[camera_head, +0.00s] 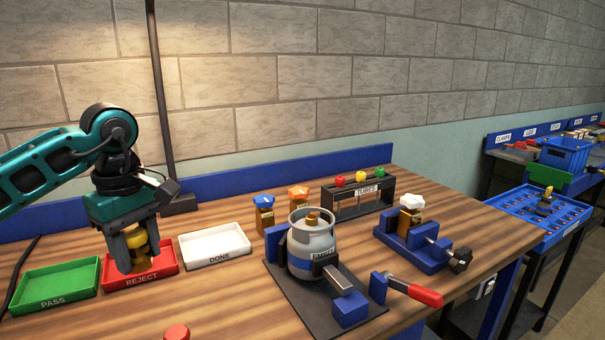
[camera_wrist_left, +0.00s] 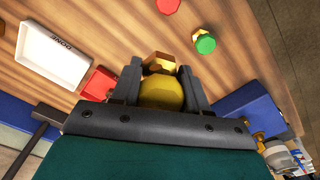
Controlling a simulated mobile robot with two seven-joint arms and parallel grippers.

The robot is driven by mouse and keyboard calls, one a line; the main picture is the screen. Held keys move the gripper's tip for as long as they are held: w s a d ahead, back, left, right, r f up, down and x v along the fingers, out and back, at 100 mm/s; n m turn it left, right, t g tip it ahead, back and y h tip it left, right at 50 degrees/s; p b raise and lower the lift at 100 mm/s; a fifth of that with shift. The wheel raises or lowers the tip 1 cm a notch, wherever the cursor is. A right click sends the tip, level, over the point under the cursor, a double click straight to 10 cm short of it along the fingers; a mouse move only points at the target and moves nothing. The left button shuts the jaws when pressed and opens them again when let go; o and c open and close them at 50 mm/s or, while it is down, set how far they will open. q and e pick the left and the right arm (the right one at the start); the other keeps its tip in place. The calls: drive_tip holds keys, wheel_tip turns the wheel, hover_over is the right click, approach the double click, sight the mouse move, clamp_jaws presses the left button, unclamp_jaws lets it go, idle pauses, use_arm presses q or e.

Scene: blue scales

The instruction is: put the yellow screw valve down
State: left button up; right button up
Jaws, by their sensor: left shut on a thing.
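My left gripper (camera_head: 138,254) is shut on the yellow screw valve (camera_head: 138,240) and holds it over the red REJECT tray (camera_head: 167,264). How far the valve is above the tray floor I cannot tell. In the left wrist view the valve (camera_wrist_left: 162,95) sits between the two fingers (camera_wrist_left: 157,85), its brass end pointing away from the palm. Part of the red tray (camera_wrist_left: 99,84) shows beside the left finger there. My right gripper is not in view.
The green PASS tray (camera_head: 57,284) is left of the red one, the white DONE tray (camera_head: 214,246) right of it. A grey gas bottle (camera_head: 312,243) stands in a clamp further right. A red cap (camera_head: 177,332) lies near the front. A dark post (camera_head: 158,100) rises behind the trays.

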use_arm(q)
drive_tip(key=shift+s+d+f+m, duration=1.1)
drive_tip(key=shift+d+f+m, duration=0.6)
drive_tip(key=shift+m, duration=0.45)
drive_tip(key=shift+s+d+f+m, duration=1.05)
drive_tip(key=shift+d+f+m, duration=0.3)
drive_tip(key=shift+f+m, duration=0.65)
drive_tip(key=shift+s+d+f+m, duration=1.1)
drive_tip(key=shift+d+f+m, duration=0.55)
drive_tip(key=shift+m, duration=0.6)
drive_tip(key=shift+a, duration=0.1)
